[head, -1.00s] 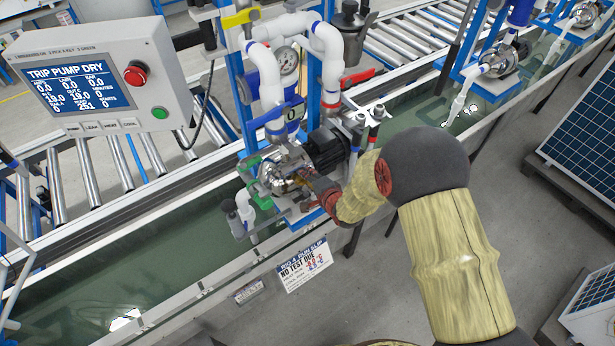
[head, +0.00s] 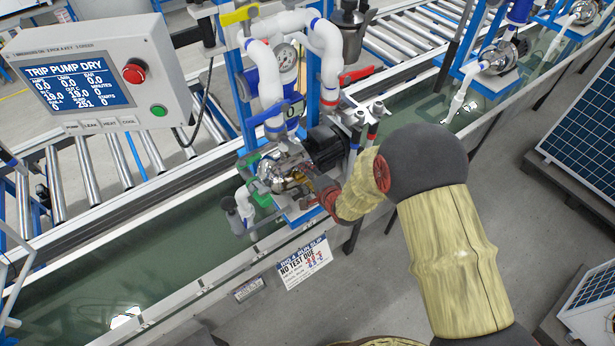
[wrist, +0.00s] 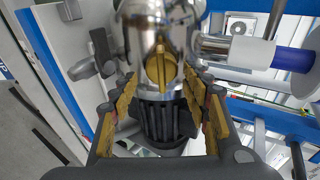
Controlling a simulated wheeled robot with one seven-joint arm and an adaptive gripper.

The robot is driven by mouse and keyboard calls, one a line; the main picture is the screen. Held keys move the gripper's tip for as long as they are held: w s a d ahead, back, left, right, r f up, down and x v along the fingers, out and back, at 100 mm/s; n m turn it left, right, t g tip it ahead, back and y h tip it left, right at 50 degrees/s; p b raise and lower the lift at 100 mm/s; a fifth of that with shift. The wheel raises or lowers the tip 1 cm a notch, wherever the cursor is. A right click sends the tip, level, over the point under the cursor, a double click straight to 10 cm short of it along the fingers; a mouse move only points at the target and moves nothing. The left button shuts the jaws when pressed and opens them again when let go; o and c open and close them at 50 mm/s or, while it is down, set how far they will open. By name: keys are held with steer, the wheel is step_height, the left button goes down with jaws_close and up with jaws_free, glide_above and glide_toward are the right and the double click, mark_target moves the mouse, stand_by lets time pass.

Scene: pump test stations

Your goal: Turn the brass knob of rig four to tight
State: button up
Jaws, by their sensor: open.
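The brass knob (wrist: 160,70) sits on the rounded steel pump body (wrist: 158,32) in the wrist view, its raised bar roughly upright in the picture. My gripper (wrist: 160,92) is open, with one yellow-padded finger on each side of the knob's lower area. I see gaps between the pads and the knob, and nothing is held. In the head view, my gripper (head: 316,197) is low at the front of the steel pump (head: 287,175) of rig four. The knob is too small and partly hidden there to make out clearly.
A display panel (head: 82,85) reads "TRIP PUMP DRY". White pipes (head: 268,75) and a gauge (head: 287,56) rise above the pump. A black ribbed part (wrist: 160,120) lies between my fingers. A paper slip (head: 303,263) reads "NO TEST DUE". Grey floor is clear in front.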

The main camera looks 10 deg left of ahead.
steer(key=shift+r, duration=0.1)
steer(key=v, duration=1.2)
stand_by(0.4)
